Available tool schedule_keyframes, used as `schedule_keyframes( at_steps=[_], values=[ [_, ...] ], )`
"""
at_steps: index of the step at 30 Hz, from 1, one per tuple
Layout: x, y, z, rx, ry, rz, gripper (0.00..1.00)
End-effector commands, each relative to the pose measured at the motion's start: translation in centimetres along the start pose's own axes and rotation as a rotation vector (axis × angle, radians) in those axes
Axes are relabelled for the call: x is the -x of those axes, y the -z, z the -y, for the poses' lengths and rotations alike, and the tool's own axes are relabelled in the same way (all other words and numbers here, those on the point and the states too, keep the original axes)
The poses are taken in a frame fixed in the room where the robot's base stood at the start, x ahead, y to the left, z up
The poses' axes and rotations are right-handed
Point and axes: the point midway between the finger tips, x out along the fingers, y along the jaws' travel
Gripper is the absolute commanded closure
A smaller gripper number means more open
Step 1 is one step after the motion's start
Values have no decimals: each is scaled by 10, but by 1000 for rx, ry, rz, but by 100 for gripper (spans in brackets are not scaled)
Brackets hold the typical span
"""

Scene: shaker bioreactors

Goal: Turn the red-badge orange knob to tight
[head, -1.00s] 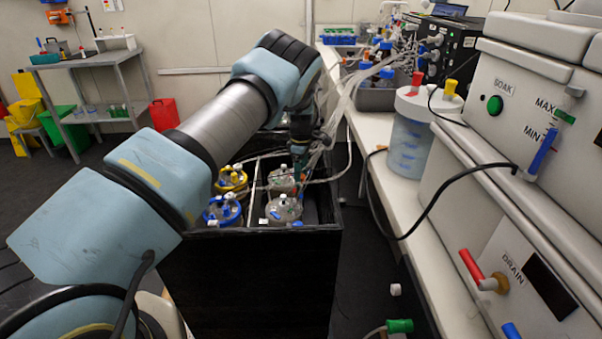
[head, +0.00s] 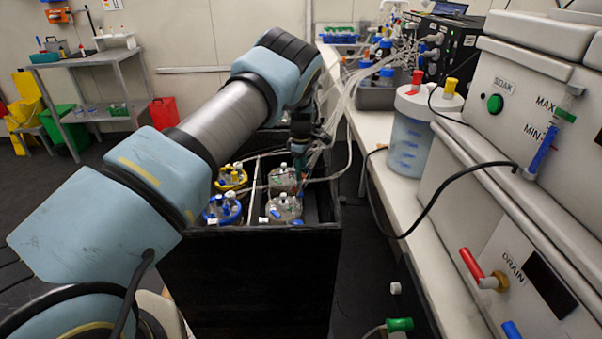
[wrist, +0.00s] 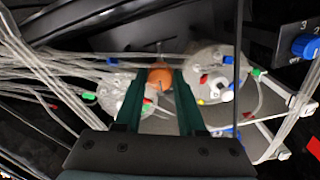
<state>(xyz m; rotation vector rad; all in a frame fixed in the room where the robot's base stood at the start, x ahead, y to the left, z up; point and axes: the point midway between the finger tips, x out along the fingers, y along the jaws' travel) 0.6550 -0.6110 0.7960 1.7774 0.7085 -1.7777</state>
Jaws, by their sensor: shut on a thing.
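In the wrist view the orange knob (wrist: 160,74) shows as a round orange dome between the two dark green fingers of my gripper (wrist: 160,82). The fingers are shut on it, one at each side. I cannot make out a red badge on it or how far it is turned. In the head view my gripper (head: 302,150) hangs at the back right inside the black box, among clear tubes, and the knob is hidden there.
Clear-lidded vessels (head: 284,208) stand close to my gripper in the black box (head: 250,275), with yellow-lidded (head: 231,178) and blue-lidded (head: 221,210) ones to the left. Clear tubes (wrist: 40,70) crowd the left. A blue dial (wrist: 305,46) is at right. The white bench (head: 400,195) borders the box.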

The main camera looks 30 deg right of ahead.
Motion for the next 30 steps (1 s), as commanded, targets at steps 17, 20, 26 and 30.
schedule_keyframes(
  at_steps=[17, 20, 26, 30],
  values=[
    [-3, 0, -1, -295, -3, 1, 100],
    [-4, 0, 0, -391, -3, 0, 100],
    [-3, 0, 0, -582, -3, 0, 100],
    [-2, 0, 0, -714, -2, 0, 100]
  ],
)
